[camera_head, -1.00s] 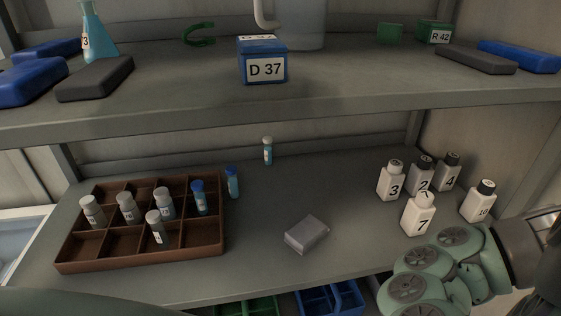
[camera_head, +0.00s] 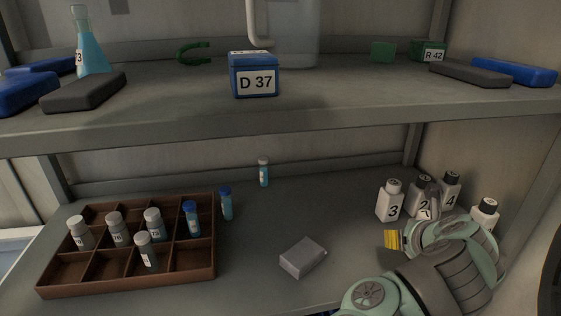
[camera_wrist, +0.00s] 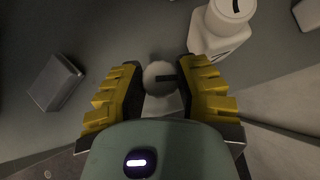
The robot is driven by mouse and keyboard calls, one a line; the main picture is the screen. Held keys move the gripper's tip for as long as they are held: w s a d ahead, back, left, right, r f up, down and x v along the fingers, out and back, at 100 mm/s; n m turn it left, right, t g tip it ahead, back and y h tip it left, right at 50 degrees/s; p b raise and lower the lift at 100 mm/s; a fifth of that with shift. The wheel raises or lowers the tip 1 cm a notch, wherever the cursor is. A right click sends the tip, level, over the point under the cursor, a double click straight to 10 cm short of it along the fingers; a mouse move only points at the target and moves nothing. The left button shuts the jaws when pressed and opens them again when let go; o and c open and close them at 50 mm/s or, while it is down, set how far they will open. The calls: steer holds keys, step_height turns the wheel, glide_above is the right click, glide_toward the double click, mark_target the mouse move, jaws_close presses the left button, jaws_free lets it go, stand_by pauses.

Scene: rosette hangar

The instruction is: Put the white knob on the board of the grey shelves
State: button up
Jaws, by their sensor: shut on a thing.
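The white knob (camera_wrist: 160,75) shows in the wrist view as a pale rounded top with a dark mark, with a lighter part below it. It sits between the yellow-padded fingers of my gripper (camera_wrist: 162,92), which is shut on it. In the head view my gripper (camera_head: 393,240) is low over the lower shelf board (camera_head: 330,200), just in front of the white bottles. The knob is hidden there. Whether it touches the board cannot be told. The grey shelves also have an upper board (camera_head: 190,105).
White numbered bottles, including bottle 3 (camera_head: 390,200), stand close by; one bottle (camera_wrist: 222,30) is beside my right finger. A grey box (camera_head: 303,257) lies left of my gripper. A brown divided tray (camera_head: 125,290) with vials is further left. The board between vials and bottles is largely clear.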

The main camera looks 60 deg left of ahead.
mark_target(357, 242)
steer(key=s+a+f+n+g, duration=0.1)
steer(key=s+a+n+g, duration=0.1)
steer(key=s, duration=0.3)
steer(key=s+a+f+n+g+y+b, duration=0.1)
steer(key=s+a+n+g, duration=0.1)
steer(key=s+a+n, duration=0.1)
steer(key=s+a+f+n+g, duration=0.1)
steer(key=s+a, duration=0.3)
steer(key=s, duration=0.4)
steer(key=shift+a+n+g+y, duration=0.1)
steer(key=shift+n+g+y, duration=0.25)
steer(key=shift+n, duration=0.45)
steer(key=w, duration=0.5)
steer(key=w+f, duration=0.1)
steer(key=w, duration=0.4)
steer(key=w+d, duration=0.1)
steer(key=w, duration=0.5)
steer(key=shift+f+b, duration=0.2)
steer(key=shift+b, duration=0.15)
steer(key=shift+f+p, duration=0.4)
steer(key=shift+f, duration=1.4)
steer(key=shift+f, duration=0.1)
steer(key=o, duration=0.8)
steer(key=v, duration=0.7)
steer(key=shift+r, duration=0.3)
steer(key=shift+d, duration=0.2)
